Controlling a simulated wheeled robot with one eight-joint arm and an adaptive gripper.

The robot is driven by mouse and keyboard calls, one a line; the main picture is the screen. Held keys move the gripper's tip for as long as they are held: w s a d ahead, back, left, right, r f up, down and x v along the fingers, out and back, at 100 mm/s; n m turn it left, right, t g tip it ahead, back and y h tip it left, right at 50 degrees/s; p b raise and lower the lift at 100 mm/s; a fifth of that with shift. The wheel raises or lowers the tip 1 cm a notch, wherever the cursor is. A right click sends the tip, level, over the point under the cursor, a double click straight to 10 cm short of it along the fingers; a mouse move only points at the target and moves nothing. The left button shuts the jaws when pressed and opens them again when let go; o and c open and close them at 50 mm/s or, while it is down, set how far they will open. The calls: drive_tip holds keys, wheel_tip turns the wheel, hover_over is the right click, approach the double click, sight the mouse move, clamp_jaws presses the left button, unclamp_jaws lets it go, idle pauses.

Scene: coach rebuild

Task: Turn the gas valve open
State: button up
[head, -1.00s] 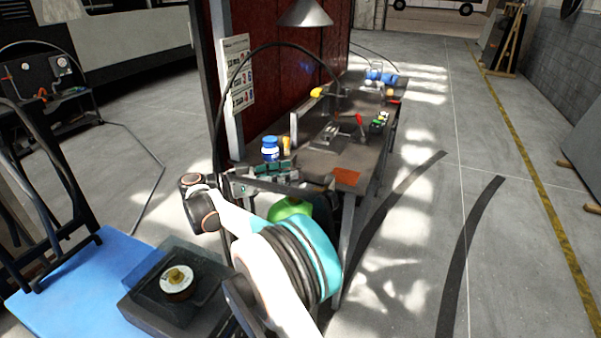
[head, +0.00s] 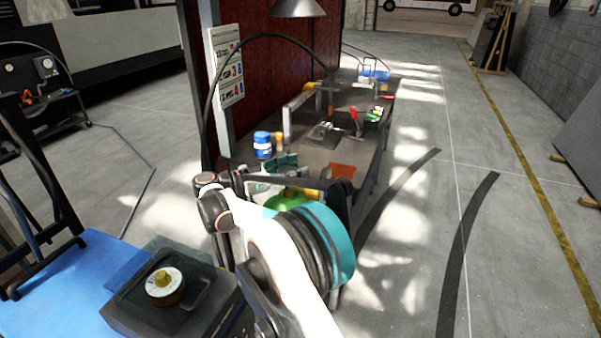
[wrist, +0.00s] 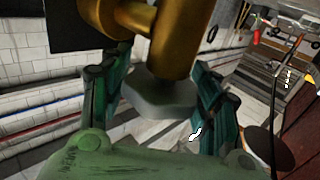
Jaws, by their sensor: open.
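In the wrist view, a brass valve (wrist: 172,45) comes down from the top of the picture. Its grey, lobed handle (wrist: 163,103) lies between the two green fingers of my gripper (wrist: 160,78). The fingers are spread, one on each side of the handle. The right finger looks very close to the handle's edge; I cannot tell whether it touches. In the head view, my arm hides much of the area around my gripper. A green rounded shape (head: 290,199) and a small yellow part (head: 308,192) show just behind my arm.
A dark workbench (head: 310,157) holds a blue-lidded jar (head: 263,145), an orange sheet (head: 342,171) and several tools. A reddish panel (head: 285,75) stands behind it. A blue table (head: 50,285) is at the lower left. The floor (head: 420,220) on the right is clear.

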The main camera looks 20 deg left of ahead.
drive_tip(key=shift+x, duration=1.1)
drive_tip(key=c, duration=1)
drive_tip(key=shift+c, duration=0.6)
